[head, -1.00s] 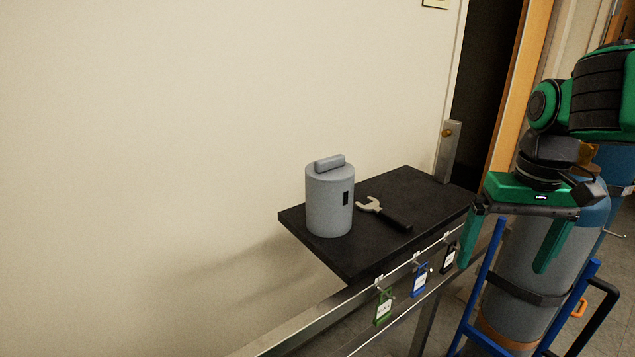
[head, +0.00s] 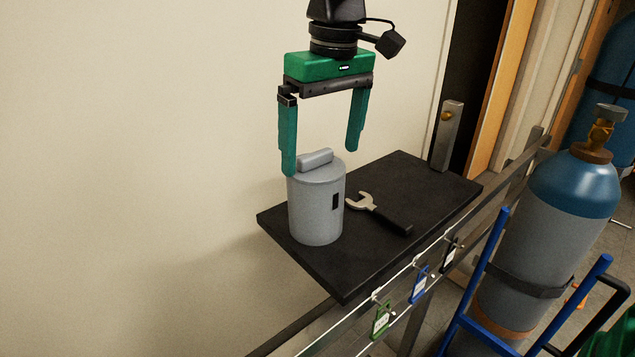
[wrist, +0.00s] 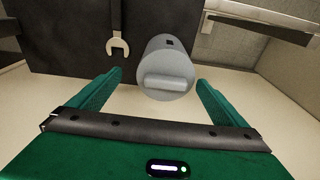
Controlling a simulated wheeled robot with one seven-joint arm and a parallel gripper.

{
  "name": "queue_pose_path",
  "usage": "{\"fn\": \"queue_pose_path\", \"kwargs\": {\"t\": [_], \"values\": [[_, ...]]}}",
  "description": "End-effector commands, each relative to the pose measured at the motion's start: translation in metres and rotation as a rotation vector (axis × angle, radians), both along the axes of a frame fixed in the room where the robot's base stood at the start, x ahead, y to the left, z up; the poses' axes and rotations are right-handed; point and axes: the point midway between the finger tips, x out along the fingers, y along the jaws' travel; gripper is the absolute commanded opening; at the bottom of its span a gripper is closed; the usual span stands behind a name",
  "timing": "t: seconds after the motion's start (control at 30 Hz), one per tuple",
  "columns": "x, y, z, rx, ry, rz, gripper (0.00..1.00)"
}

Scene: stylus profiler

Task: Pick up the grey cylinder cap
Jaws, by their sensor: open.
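The grey cylinder cap (head: 316,212) stands upright on the black shelf (head: 390,180), with a bar-shaped handle on top and a dark slot in its side. It also shows in the wrist view (wrist: 168,72), ahead of the fingers and roughly centred between them. My gripper (head: 322,162) is open and empty, pointing down above the cap. In the head view the left fingertip overlaps the cap's upper left edge, and the right finger hangs higher, behind the cap's right side. I cannot tell whether either finger touches the cap.
A wrench (head: 380,212) with a black handle lies on the shelf right of the cap. Coloured padlock tags (head: 420,280) hang on the rail in front. A blue-topped gas cylinder (head: 560,220) stands on a blue cart at the right. A pale wall (head: 140,150) rises behind the shelf.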

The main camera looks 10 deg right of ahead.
Motion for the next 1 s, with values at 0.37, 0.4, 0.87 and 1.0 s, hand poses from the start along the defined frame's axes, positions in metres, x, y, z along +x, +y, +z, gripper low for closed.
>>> {"fn": "queue_pose_path", "kwargs": {"t": [0.37, 0.4, 0.87, 1.0], "values": [[0.001, 0.012, -0.033, -0.001, 0.003, 0.015, 0.97], [0.001, 0.013, -0.039, -0.002, 0.003, 0.015, 0.97], [0.006, 0.017, -0.074, 0.000, 0.000, 0.013, 0.97], [0.006, 0.017, -0.073, 0.000, 0.000, 0.013, 0.88]]}}
